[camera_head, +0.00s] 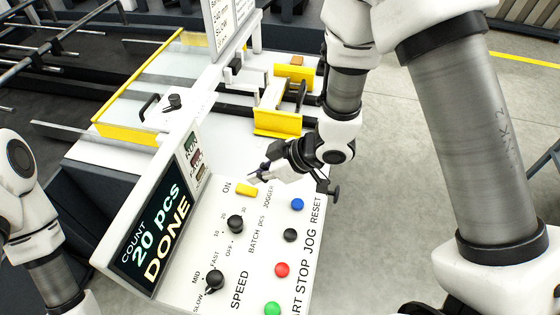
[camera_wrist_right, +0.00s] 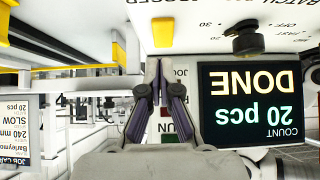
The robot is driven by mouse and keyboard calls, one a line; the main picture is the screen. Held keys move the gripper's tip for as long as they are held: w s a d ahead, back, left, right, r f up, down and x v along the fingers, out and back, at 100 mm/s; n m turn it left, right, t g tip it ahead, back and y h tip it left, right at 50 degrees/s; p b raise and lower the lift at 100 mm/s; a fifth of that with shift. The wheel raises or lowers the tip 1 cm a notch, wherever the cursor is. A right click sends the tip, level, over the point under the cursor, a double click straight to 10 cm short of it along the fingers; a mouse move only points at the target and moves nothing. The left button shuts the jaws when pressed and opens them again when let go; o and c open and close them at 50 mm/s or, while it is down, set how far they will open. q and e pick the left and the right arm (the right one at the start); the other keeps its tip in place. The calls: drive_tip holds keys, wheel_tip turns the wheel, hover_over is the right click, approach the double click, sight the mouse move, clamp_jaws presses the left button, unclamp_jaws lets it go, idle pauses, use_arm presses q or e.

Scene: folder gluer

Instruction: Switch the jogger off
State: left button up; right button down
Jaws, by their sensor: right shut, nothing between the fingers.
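The yellow jogger switch (camera_head: 247,190) sits on the white control panel (camera_head: 262,222) between the labels ON and JOGGER. It also shows in the right wrist view (camera_wrist_right: 163,32), beyond my fingertips. I cannot tell from its look which way it is set. My right gripper (camera_head: 262,177) is shut and empty, close to the switch at the panel's upper edge. I cannot tell whether it touches the switch. In the right wrist view the dark fingers (camera_wrist_right: 159,78) are together. My left arm shows at the left edge, but its gripper is out of view.
The panel has a blue button (camera_head: 297,204), a black button (camera_head: 290,235), a red button (camera_head: 282,269), a green button (camera_head: 272,308) and two black knobs (camera_head: 235,224) (camera_head: 215,280). The display (camera_head: 153,235) reads COUNT 20 pcs DONE. Yellow guides (camera_head: 278,123) stand behind.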

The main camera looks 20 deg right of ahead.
wheel_tip(320, 180, up, 3)
drive_tip(key=shift+d+r+p, duration=0.1)
drive_tip(key=shift+p, duration=0.9)
use_arm(q)
drive_tip(key=shift+s+d+r+b, duration=0.1)
drive_tip(key=shift+s+r+b, duration=0.2)
drive_tip(key=shift+r, duration=0.2)
drive_tip(key=shift+s+d+r+b, duration=0.1)
drive_tip(key=shift+s+r+b, duration=0.1)
drive_tip(key=shift+r+b, duration=0.25)
use_arm(e)
drive_tip(key=s+d+r, duration=0.5)
drive_tip(key=d, duration=0.2)
drive_tip(key=shift+s+r, duration=0.15)
use_arm(q)
drive_tip(key=shift+w, duration=0.1)
use_arm(e)
drive_tip(key=shift+d, duration=0.1)
